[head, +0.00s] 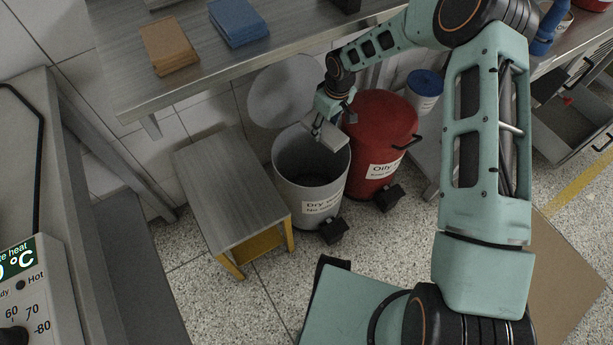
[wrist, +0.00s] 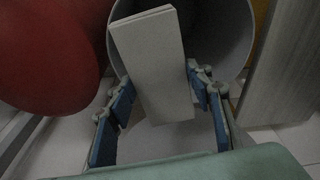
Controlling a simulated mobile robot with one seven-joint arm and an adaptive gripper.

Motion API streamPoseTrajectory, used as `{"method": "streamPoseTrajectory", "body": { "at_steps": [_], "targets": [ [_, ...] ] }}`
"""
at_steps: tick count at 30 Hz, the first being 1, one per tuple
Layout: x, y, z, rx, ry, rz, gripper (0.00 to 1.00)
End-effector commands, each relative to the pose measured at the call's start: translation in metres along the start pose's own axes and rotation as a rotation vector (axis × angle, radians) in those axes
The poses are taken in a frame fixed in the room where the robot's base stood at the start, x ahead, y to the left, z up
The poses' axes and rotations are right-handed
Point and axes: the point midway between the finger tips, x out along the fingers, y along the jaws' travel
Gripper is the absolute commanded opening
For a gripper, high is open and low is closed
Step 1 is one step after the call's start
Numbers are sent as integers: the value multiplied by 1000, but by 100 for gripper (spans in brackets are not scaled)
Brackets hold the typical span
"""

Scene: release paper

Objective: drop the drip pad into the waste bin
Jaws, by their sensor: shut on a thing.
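The drip pad is a flat grey-white slab (head: 330,137), held in my gripper (head: 318,125) over the mouth of the grey waste bin (head: 296,183). The bin carries a "Dry" label and its round lid stands open behind it. In the wrist view the pad (wrist: 153,60) extends away from my gripper (wrist: 163,92), with a blue-padded finger on each side. The grey bin rim (wrist: 251,32) shows around and beneath the pad. The pad is above the opening, tilted.
A red bin (head: 382,130) labelled "Oily" stands right of the grey bin, its lid closed. A low metal stool (head: 228,185) stands to the left. A steel bench (head: 115,75) with brown and blue stacks is above and behind.

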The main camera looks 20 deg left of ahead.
Motion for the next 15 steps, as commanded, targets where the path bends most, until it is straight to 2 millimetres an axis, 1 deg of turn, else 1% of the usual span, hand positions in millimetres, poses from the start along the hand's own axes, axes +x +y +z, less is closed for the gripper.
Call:
{"method": "streamPoseTrajectory", "body": {
  "at_steps": [1,6,10,15],
  "targets": [
    [6,-8,-7,-21,0,-6,30],
    [21,-22,-18,-62,0,-10,30],
    [27,-26,-22,-75,-1,-12,30],
    [35,-27,-22,-79,-1,-12,30]
  ]
}}
